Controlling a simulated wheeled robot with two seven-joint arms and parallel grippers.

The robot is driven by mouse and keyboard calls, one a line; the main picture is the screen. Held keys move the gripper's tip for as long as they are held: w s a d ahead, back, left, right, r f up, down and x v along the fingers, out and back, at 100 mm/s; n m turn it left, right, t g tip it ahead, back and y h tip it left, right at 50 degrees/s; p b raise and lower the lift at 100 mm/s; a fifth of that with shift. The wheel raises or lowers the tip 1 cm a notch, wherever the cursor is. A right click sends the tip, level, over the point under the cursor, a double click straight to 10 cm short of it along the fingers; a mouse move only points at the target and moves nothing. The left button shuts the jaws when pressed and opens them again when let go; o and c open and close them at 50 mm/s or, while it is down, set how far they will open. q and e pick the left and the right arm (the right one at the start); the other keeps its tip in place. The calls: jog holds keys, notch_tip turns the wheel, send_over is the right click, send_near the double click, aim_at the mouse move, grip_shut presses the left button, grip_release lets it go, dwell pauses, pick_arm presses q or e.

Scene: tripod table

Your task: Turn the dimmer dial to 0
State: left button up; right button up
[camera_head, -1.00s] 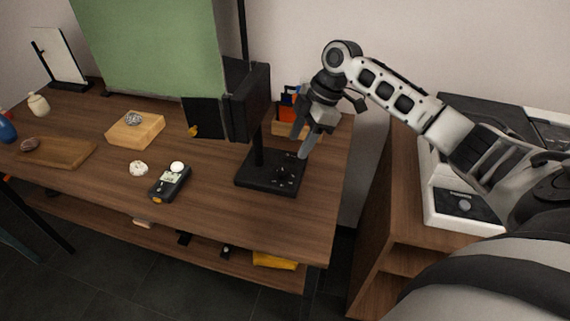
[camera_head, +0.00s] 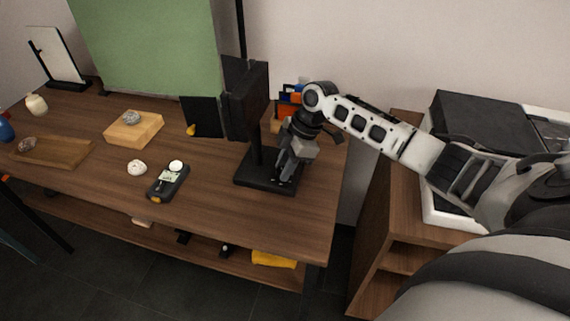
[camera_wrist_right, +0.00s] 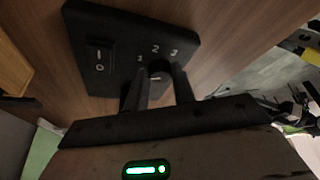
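The lamp's black base (camera_head: 252,174) stands on the table, and its post and dark box-shaped head rise above it. In the right wrist view the base (camera_wrist_right: 85,30) carries a rocker switch (camera_wrist_right: 99,58) marked I and O, the numerals 1, 2 and 3, and the round black dimmer dial (camera_wrist_right: 159,67). My right gripper (camera_head: 288,178) is down at the base. In the wrist view its two fingers (camera_wrist_right: 161,72) are apart, one on each side of the dial. Contact is unclear. The dial's setting and any 0 mark are hidden. My left gripper is not in view.
A handheld meter (camera_head: 168,182), a white shell-like item (camera_head: 137,167) and a wooden block (camera_head: 120,135) with a stone lie left of the base. The table's front right is clear.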

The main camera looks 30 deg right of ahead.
jog(key=shift+c, duration=0.7)
jog(key=n, duration=0.1)
jog(key=n+g+b, duration=0.1)
jog(key=shift+w+n, duration=0.2)
jog(key=shift+n, duration=0.1)
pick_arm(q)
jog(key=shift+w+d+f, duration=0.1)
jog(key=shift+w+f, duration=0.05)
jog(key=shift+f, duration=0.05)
pick_arm(e)
jog(key=shift+n+g, duration=0.4)
jog(key=shift+n, duration=0.7)
jog(key=o, duration=1)
jog(key=shift+r, duration=0.1)
pick_arm(q)
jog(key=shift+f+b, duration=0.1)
jog(key=shift+b, duration=0.25)
pick_arm(e)
jog(key=v, duration=1.6)
jog(key=shift+d, duration=0.2)
